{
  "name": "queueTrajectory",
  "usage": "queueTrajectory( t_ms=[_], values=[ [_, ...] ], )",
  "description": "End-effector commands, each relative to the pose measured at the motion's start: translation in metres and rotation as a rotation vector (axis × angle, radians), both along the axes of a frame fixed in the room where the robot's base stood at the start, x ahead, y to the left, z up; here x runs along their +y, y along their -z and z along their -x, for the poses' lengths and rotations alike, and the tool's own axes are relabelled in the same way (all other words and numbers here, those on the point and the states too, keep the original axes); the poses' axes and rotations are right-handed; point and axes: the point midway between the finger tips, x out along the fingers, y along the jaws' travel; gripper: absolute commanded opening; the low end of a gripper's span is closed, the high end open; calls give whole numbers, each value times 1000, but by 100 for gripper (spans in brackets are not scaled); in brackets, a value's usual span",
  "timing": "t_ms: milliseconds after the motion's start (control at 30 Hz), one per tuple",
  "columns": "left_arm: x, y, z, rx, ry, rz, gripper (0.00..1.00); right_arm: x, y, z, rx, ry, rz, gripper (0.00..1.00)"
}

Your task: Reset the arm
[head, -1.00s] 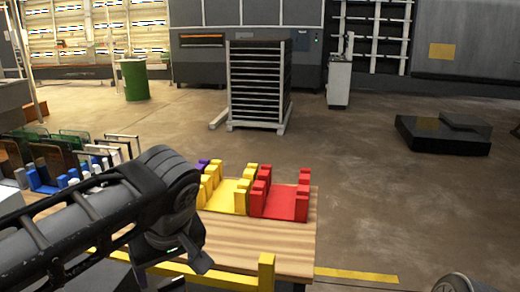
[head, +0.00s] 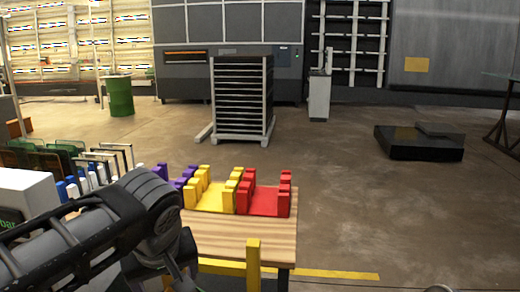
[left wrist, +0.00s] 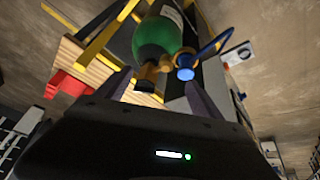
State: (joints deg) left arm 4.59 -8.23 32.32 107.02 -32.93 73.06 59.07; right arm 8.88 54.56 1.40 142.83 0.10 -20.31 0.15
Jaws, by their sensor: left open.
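My left arm comes in from the left in the head view, and its gripper (head: 180,278) points down at the bottom edge, partly cut off. In the left wrist view the left gripper (left wrist: 158,88) is open. Beyond its fingers is a green bottle-like object (left wrist: 157,40) with a brass-coloured neck and a blue knob (left wrist: 185,68). Nothing is clearly held; the gap between fingers and bottle is hard to judge. My right gripper is not in view.
A wooden table (head: 245,240) carries yellow (head: 214,200), red (head: 265,203) and purple slotted racks. A yellow post (head: 253,262) stands at its front. Panels in racks and a white box (head: 28,195) are at the left. Open floor lies to the right.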

Motion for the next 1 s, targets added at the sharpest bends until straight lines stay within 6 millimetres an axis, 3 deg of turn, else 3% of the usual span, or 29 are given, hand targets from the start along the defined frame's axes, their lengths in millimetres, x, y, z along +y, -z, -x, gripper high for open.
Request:
queueTrajectory(
  t_ms=[233, 367, 467, 567, 600, 733, 867, 900, 1000],
  values=[
    [-36, 12, -29, -92, 223, 64, 76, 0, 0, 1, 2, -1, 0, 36],
    [-62, 41, -50, -129, 364, 124, 76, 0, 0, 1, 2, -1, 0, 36],
    [-84, 79, -66, -153, 471, 186, 76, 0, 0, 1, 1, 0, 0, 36],
    [-107, 143, -77, -173, 562, 270, 76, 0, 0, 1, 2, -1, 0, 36],
    [-114, 175, -79, -178, 583, 305, 76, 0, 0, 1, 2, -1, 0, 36],
    [-121, 281, -61, -167, 582, 373, 76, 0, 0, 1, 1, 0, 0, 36],
    [-112, 375, -12, -87, 526, 387, 76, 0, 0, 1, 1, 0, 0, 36],
    [-108, 401, 8, -49, 504, 388, 76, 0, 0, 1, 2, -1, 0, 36],
    [-99, 452, 63, 64, 449, 392, 76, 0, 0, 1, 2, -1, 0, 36]
  ],
)
